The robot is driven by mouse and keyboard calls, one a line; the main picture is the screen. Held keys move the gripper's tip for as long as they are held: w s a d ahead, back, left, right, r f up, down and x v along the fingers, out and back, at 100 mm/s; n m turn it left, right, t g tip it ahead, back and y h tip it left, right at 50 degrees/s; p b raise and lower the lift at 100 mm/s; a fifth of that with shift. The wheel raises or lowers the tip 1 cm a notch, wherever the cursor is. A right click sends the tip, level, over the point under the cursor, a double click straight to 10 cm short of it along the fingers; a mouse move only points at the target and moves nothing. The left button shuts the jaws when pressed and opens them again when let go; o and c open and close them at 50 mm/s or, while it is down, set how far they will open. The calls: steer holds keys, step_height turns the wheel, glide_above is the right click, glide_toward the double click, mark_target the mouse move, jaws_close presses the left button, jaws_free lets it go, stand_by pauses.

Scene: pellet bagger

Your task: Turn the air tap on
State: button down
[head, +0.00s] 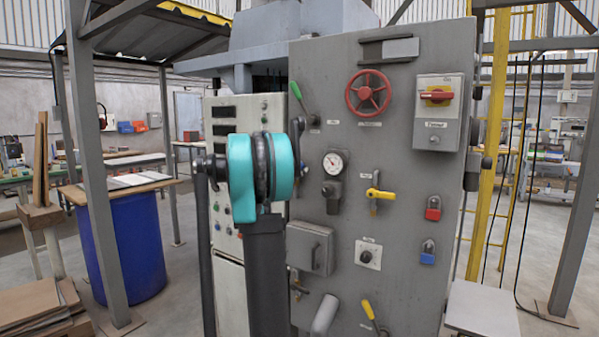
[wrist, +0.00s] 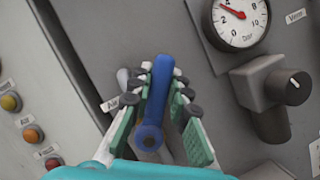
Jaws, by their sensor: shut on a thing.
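The air tap has a blue lever handle (wrist: 157,95), seen in the wrist view beside a small label that seems to read "Air" (wrist: 110,104). The handle runs from a round pivot at the lower end up to its far tip, leaning slightly right in that view. My gripper (wrist: 161,78) has its green-padded fingers on either side of the handle and is shut on it. Part of the tap's body is hidden behind the fingers. In the head view my own arm covers the tap and my gripper.
A pressure gauge (wrist: 238,18) and a black selector knob (wrist: 286,88) sit right of the fingers. Coloured buttons (wrist: 31,135) are at left. The grey panel (head: 410,270) also carries a yellow-handled tap (head: 380,193), a red wheel (head: 368,93) and a green-tipped lever (head: 303,103).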

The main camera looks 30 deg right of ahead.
steer(key=c, duration=1.4)
jaws_free()
steer(key=m, duration=0.2)
steer(key=s+f+m+g, duration=0.1)
steer(key=m, duration=0.1)
steer(key=f+m+g+y, duration=0.1)
steer(key=shift+s+d+m, duration=0.2)
steer(key=shift+d+m, duration=0.1)
steer(key=shift+m, duration=0.1)
steer(key=f+m, duration=0.1)
steer(key=m, duration=0.1)
steer(key=m+g+y, duration=0.1)
steer(key=f+m+y, duration=0.1)
steer(key=m, duration=0.1)
steer(key=shift+s+d+f+m, duration=0.15)
steer(key=shift+s+f+m, duration=0.15)
steer(key=shift+s, duration=0.05)
steer(key=a, duration=1.8)
steer(key=s+a+f+y, duration=0.1)
steer(key=s+f+y, duration=0.2)
steer(key=f, duration=0.4)
steer(key=s+a+f+t+y, duration=0.1)
steer(key=s+a+f+y, duration=0.1)
steer(key=s+f, duration=0.3)
steer(key=shift+s+a+f+y, duration=0.35)
steer(key=shift+f+y, duration=0.35)
steer(key=shift+f, duration=0.55)
